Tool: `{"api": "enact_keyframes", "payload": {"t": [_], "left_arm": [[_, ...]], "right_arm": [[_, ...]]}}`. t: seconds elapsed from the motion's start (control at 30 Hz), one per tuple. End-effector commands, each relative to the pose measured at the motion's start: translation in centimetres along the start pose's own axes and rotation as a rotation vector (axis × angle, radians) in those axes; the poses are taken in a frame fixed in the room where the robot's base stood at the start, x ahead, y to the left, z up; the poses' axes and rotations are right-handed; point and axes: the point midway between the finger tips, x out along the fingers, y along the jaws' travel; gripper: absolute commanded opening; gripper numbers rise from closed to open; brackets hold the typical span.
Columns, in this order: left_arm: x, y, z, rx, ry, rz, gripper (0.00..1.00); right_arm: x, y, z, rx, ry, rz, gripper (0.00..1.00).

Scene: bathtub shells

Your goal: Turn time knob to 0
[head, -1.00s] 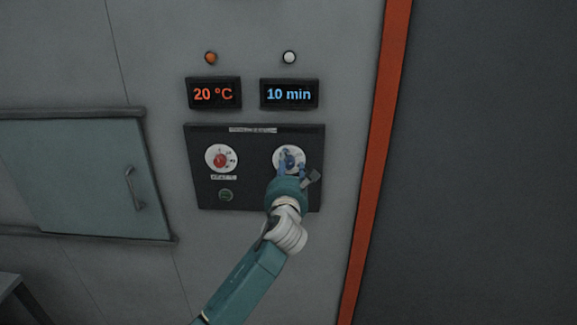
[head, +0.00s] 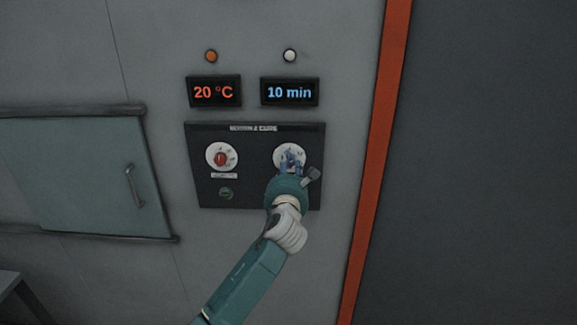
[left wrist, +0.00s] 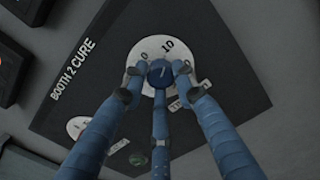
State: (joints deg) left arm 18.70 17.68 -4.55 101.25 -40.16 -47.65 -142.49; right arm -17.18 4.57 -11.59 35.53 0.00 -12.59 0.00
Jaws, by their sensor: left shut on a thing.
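The time knob (left wrist: 160,72) is a small blue knob on a white dial (left wrist: 150,47). The dial carries a 0 and a 10, and its other marks are partly covered. In the head view the dial (head: 278,152) is at the right of the dark control panel (head: 252,180). My left gripper (head: 291,160) is on the knob; in the left wrist view its blue fingers (left wrist: 158,75) are closed around it. The time display (head: 289,93) above reads 10 min. My right gripper is not in view.
A red temperature knob (head: 221,159) sits left on the same panel, with a green button (head: 226,193) below it. The temperature display (head: 214,92) reads 20 °C. A hatch door (head: 85,180) with a handle is at the left.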

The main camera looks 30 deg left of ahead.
Motion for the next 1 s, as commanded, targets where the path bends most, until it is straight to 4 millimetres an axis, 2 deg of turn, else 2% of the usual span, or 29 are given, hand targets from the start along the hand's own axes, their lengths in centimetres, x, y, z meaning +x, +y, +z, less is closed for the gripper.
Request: {"api": "enact_keyframes", "payload": {"t": [0.03,0.73,0.77,0.83,1.0], "left_arm": [[0.02,0.05,0.51,-0.001,-0.010,0.000,0.02],[0.03,0.10,0.77,-0.002,-0.015,0.000,0.02],[0.03,0.10,0.79,-0.002,-0.015,0.000,0.30],[0.03,0.11,0.75,-0.002,-0.015,0.000,0.44],[0.02,0.06,0.48,-0.001,-0.009,0.000,0.46]], "right_arm": [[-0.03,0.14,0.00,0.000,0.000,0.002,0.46],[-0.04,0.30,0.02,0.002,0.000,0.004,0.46],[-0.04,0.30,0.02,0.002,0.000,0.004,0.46],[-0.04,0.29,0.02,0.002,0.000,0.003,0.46],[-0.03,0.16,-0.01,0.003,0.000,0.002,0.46]]}}
